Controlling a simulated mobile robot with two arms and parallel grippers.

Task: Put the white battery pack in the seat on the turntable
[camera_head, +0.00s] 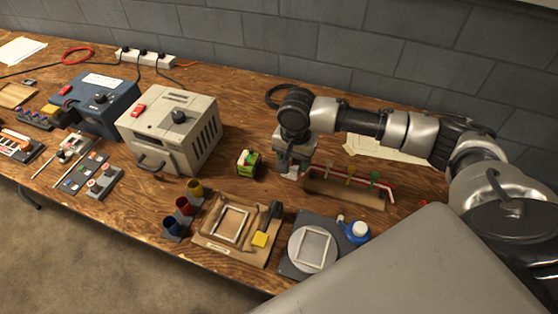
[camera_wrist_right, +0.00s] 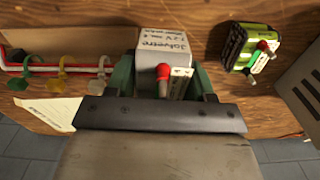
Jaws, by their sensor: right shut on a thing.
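The white battery pack (camera_wrist_right: 163,42) shows in the right wrist view, with printed text and a red-capped terminal. My right gripper (camera_wrist_right: 163,80) is shut on it, one green finger on each side. In the head view the gripper (camera_head: 290,166) points down above the table, and only a small pale part of the pack (camera_head: 291,174) shows below it. The turntable (camera_head: 293,250) is a round grey disc on a dark base near the front edge, with a square pale frame as seat (camera_head: 315,231). The seat looks empty. The pack is behind it, apart. My left gripper is out of view.
A green battery pack (camera_head: 249,164) stands left of the gripper. A rack of coloured wires (camera_head: 345,190) is to the right. A wooden clamp board (camera_head: 205,241) and a blue bottle (camera_head: 357,232) flank the turntable. A grey charger box (camera_head: 170,125) stands farther left.

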